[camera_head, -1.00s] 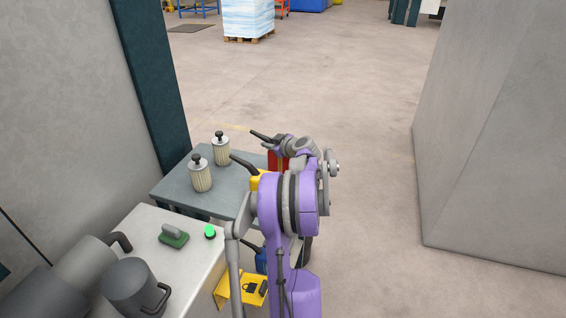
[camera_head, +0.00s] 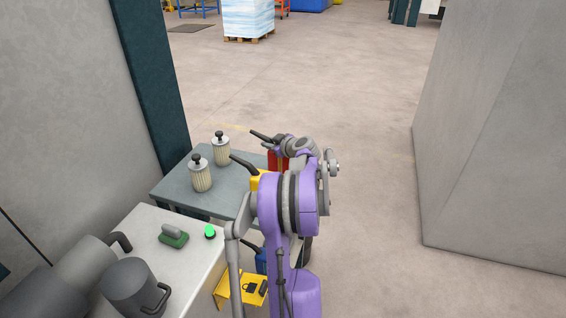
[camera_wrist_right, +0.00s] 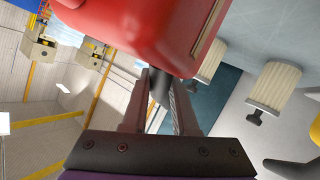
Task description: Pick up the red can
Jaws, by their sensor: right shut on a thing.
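The red can (camera_head: 272,161) is at the far right end of the grey-blue table, partly hidden behind my right arm; its dark spout points up and left. In the right wrist view the red can (camera_wrist_right: 130,25) fills the top, close to the fingers. My right gripper (camera_wrist_right: 160,88) is shut on a dark part of the can that shows between its fingers. I cannot tell whether the can touches the table. My left gripper is not in view.
A yellow can (camera_head: 256,180) with a dark spout stands nearer, beside my arm. Two ribbed cylinders with black knobs (camera_head: 201,177) (camera_head: 221,152) stand on the grey-blue table (camera_head: 175,190). A light bench (camera_head: 190,262) is in front. Open floor lies to the right.

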